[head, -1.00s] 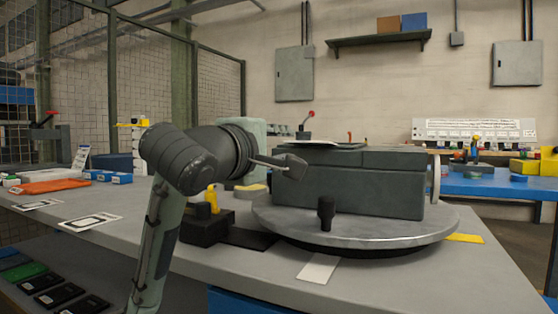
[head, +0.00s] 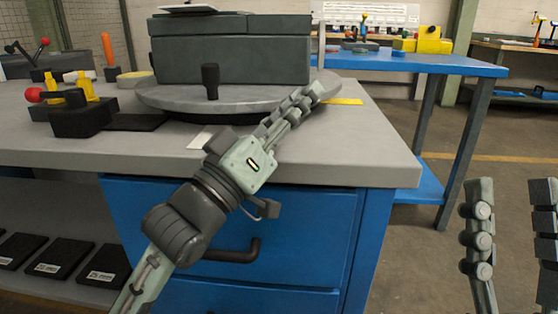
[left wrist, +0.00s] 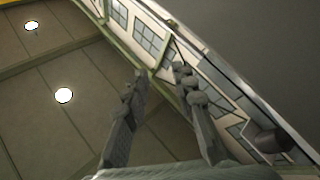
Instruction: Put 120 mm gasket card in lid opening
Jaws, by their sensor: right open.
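The dark grey housing (head: 232,58) stands on the round turntable (head: 160,95). A thin flat piece (head: 188,10) lies on its top at the upper picture edge. I cannot make out the lid opening. No card can be surely told as the 120 mm gasket card. My left gripper (head: 318,90) is in front of the turntable's right side in the head view. Its two fingers stand apart and empty in the left wrist view (left wrist: 160,85), which looks at the ceiling. My right gripper (head: 510,225) is open and empty at the lower right, beyond the table's right edge.
A black block with yellow pieces (head: 82,112) stands left of the turntable. Black cards (head: 60,258) lie on the lower shelf. A blue table (head: 440,62) stands behind right.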

